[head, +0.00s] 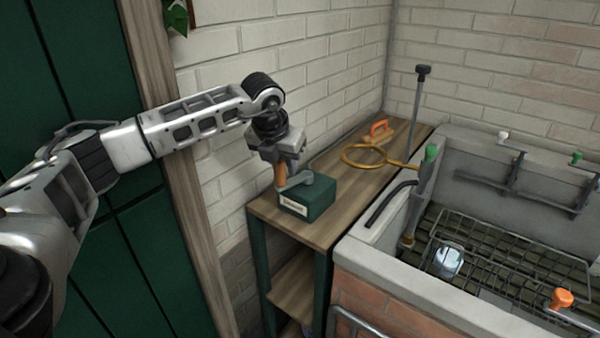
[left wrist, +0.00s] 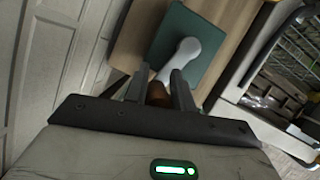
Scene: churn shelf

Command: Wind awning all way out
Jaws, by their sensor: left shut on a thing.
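A dark green box (head: 318,204) with a pale label stands on the near end of the wooden shelf. A grey crank arm (head: 300,181) sits on its top, with an orange-brown handle (head: 280,178) at the arm's left end. My left gripper (head: 281,165) comes down from above and is shut on the handle. In the left wrist view, the handle (left wrist: 158,94) is between the fingers, and the crank arm (left wrist: 186,50) runs away over the green box (left wrist: 211,42). No awning shows. My right gripper is out of view.
Behind the box on the wooden shelf (head: 345,193) lie a yellow-brown ring tool (head: 352,160) and an orange-handled item (head: 380,130). A brick wall (head: 320,62) stands close behind. A stone basin (head: 400,262) with a wire rack (head: 490,262) is to the right.

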